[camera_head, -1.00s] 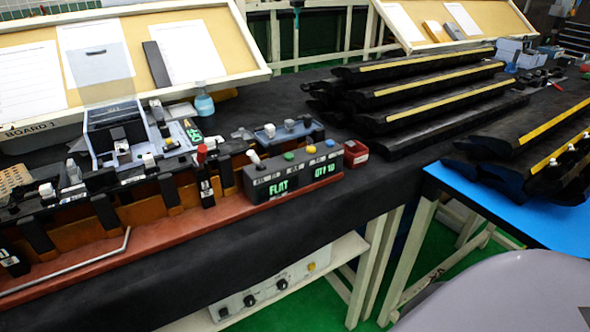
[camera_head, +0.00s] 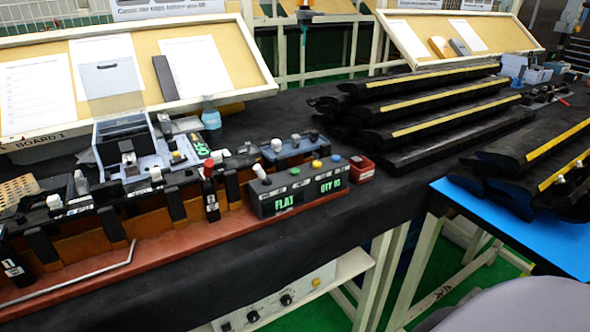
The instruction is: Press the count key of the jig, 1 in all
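The jig (camera_head: 150,240) is a long red-brown base with orange trim and black clamps, lying along the bench's front edge at left. A dark control box (camera_head: 313,198) sits on its right end. On its top are a white knob (camera_head: 258,170), a green key (camera_head: 295,168), a yellow key (camera_head: 317,164) and a blue key (camera_head: 335,158). The key labels are too small to read, so I cannot tell which is the count key. The green displays read "FLAT" (camera_head: 285,202) and "QTY" (camera_head: 331,185) with unclear digits. Neither gripper is in view.
A small red bin (camera_head: 361,169) stands right beside the box. Black trim parts with yellow strips (camera_head: 440,105) are stacked behind it. A red-topped upright (camera_head: 210,190) rises left of the box. A blue-topped table (camera_head: 520,225) is at right. The bench front below the box is clear.

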